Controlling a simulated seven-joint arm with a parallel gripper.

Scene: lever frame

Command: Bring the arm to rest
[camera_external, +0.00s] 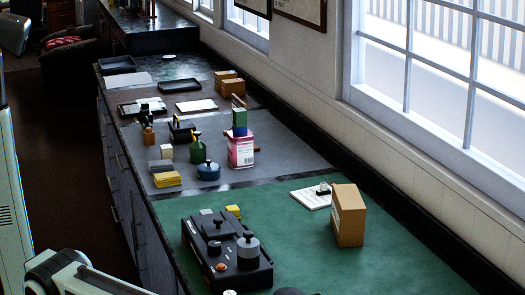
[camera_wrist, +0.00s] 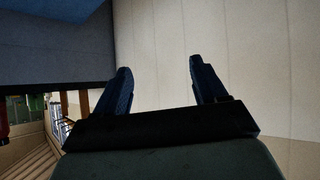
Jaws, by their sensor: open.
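My gripper (camera_wrist: 160,68) shows in the wrist view with its two dark fingers spread apart and nothing between them. Behind the fingers is a plain pale panelled surface, with a blue-grey block shape at upper left. My gripper is outside the external view. There, only pale links of my arm show at the lower left, in front of the bench. The black box with knobs (camera_external: 228,255) stands on the green mat (camera_external: 300,255) near the front of the bench.
A cardboard box (camera_external: 348,215) and a white card (camera_external: 311,197) are on the mat's right side. Farther back stand a pink-and-white can (camera_external: 240,151), a green bottle (camera_external: 197,149), a blue round tin (camera_external: 208,171) and yellow pads (camera_external: 167,179). Windows line the right wall.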

